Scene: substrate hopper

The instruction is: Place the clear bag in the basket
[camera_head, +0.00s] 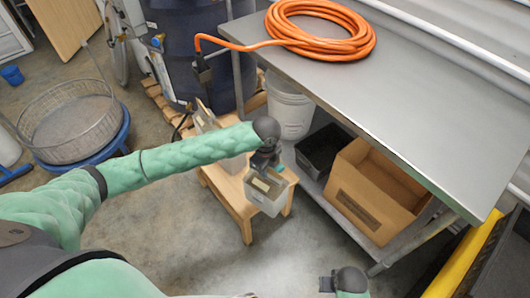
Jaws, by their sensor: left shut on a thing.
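My left arm reaches across from the left, and its dark left gripper (266,170) points down over a small wooden stool (246,206). It is shut on a clear bag (267,198), a greyish see-through block with a pale label near its top. The bag is upright at the stool's front edge; I cannot tell whether it touches the stool. The round wire-mesh basket (73,122) stands far to the left in a blue tub and looks empty. Part of my right arm shows at the bottom edge, with a dark end (338,283); its jaw state is unclear.
Another clear bag (204,117) sits behind my left forearm. A metal table (395,105) with a coiled orange hose (320,28) stands right. A cardboard box (375,190), a black bin (322,149) and a white bucket (290,103) are below. A dark barrel (195,45) stands behind.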

